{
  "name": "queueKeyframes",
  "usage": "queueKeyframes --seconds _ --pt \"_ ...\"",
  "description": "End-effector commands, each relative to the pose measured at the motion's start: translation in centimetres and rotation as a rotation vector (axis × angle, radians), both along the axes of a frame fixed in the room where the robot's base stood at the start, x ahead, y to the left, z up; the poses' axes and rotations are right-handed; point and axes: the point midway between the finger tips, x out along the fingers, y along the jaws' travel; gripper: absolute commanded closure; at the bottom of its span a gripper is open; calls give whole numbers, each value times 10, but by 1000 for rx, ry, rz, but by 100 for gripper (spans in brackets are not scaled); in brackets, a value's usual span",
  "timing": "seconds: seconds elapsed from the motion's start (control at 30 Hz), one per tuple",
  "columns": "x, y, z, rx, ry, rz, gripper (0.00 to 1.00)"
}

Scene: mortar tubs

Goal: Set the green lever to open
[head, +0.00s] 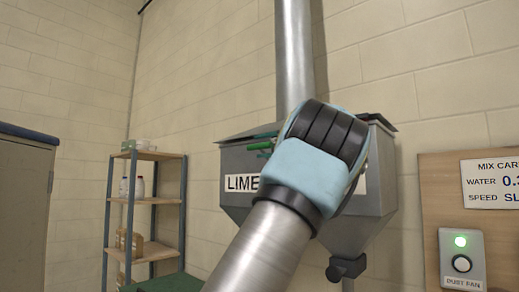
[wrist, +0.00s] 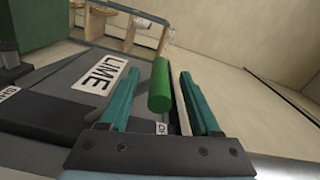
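The green lever's handle (wrist: 160,86) is a thick green cylinder on the front of the grey LIME hopper (wrist: 62,80). In the wrist view it shows between the two teal fingers of my gripper (wrist: 159,74). The fingers are apart, with a gap on the left side of the handle; the right finger looks close to it, and contact cannot be told. In the head view the lever (head: 260,146) shows as a small green bar left of my wrist, which hides much of the hopper (head: 235,160). A small label (wrist: 162,128) starting with O is partly hidden behind my gripper.
A wooden shelf (head: 148,155) with bottles stands left of the hopper. Another small label (wrist: 8,93) shows at the wrist view's left edge.

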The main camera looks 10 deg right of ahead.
Motion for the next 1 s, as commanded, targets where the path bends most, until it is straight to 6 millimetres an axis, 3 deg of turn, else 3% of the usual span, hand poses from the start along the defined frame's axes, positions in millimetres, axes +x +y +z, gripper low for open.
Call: queueKeyframes --seconds 0.2,0.5,1.0 --pt "-33 -33 -4 -1 -3 -10 40" --pt "-64 -61 -1 0 -1 -5 40" --pt "-68 -64 0 0 0 -1 40"
